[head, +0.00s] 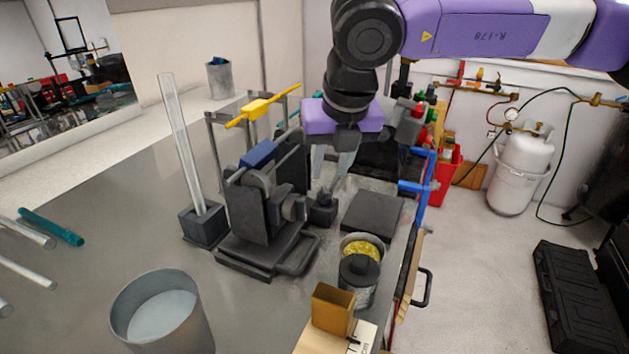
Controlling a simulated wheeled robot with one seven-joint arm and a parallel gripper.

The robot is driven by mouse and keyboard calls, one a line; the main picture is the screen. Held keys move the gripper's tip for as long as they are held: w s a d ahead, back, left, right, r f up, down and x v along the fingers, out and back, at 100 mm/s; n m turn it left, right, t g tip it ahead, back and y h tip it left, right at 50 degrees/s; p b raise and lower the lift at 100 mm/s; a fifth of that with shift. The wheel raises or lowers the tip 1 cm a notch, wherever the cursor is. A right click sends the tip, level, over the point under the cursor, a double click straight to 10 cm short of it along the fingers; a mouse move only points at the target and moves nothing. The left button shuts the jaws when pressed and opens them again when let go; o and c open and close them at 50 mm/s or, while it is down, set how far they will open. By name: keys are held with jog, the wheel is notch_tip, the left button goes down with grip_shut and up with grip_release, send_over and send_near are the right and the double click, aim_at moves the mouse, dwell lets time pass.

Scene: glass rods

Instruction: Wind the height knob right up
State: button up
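A dark machine (247,207) with an upright body, round grey parts and a blue block on top stands on the grey bench. A round dark knob (293,207) juts from its right side. A small dark block (322,211) with a narrower top stands just right of the machine. No label shows which part is the height knob. My gripper (328,178) points down from the purple wrist, right of the machine and just above the small block. Its two pale fingers are apart, with nothing visible between them. Contact with the block cannot be told.
A clear rod stands in a dark holder (203,226) at left. A yellow bar (263,106) lies across a frame behind the machine. A flat dark plate (372,215), a tin with yellow contents (361,247) and a grey bucket (160,312) are nearby. Loose rods lie far left.

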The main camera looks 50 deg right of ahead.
aim_at(326, 190)
jog(key=shift+h, duration=0.3)
jog(key=shift+w+d+r+p+x, duration=0.1)
jog(key=shift+d+p+x, duration=0.15)
jog(key=shift+x, duration=1.1)
jog(key=shift+w+d+r+p+x, duration=0.1)
jog(key=shift+p+x, duration=0.2)
jog(key=shift+x, duration=1.05)
jog(key=shift+w+d+r+p+x, duration=0.1)
jog(key=shift+w+d+p+x, duration=0.15)
jog(key=shift+x, duration=1.1)
jog(key=shift+s, duration=0.1)
jog(key=shift+a, duration=0.1)
grip_shut()
